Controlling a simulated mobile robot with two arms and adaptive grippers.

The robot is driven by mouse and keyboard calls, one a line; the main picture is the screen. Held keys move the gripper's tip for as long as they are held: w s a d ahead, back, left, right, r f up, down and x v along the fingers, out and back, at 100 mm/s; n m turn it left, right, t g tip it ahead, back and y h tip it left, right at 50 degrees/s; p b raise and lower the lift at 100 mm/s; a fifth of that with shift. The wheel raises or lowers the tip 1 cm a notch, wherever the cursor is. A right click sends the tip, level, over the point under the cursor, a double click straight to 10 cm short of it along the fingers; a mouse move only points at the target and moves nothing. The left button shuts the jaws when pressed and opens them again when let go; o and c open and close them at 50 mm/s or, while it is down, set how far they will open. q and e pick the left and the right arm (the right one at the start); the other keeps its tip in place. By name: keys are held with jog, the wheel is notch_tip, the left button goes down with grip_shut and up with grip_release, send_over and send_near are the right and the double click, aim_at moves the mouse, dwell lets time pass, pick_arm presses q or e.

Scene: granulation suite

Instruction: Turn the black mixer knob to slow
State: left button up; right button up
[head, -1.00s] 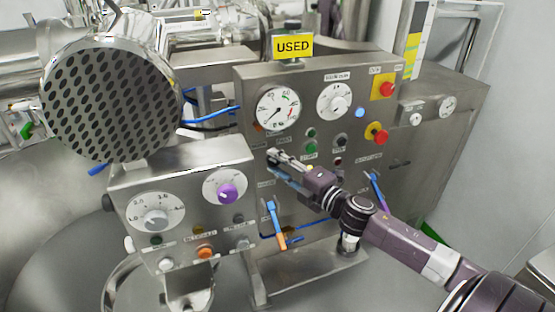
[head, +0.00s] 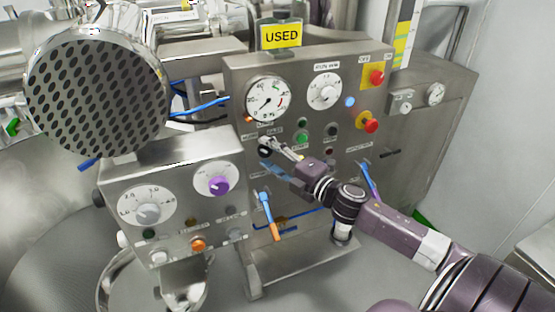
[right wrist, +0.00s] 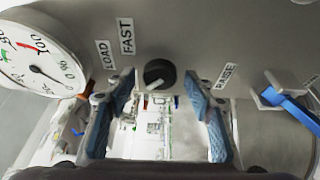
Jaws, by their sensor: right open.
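In the head view the knob (head: 264,151) shows as a dark spot at the tips of the right gripper (head: 272,155). Whether a finger touches the panel cannot be told. My left gripper is not in view.
A pressure gauge (head: 268,99) sits just above the knob, with a white dial (head: 324,91) and green button (head: 302,138) to its right.

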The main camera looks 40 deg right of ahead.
jog(key=shift+s+d+f, duration=0.1)
jog(key=shift+s+f, duration=0.05)
jog(key=shift+s, duration=0.55)
jog(key=s+d, duration=0.1)
jog(key=s, duration=0.9)
jog(key=shift+s+d, duration=0.2)
jog(key=shift+d, duration=0.15)
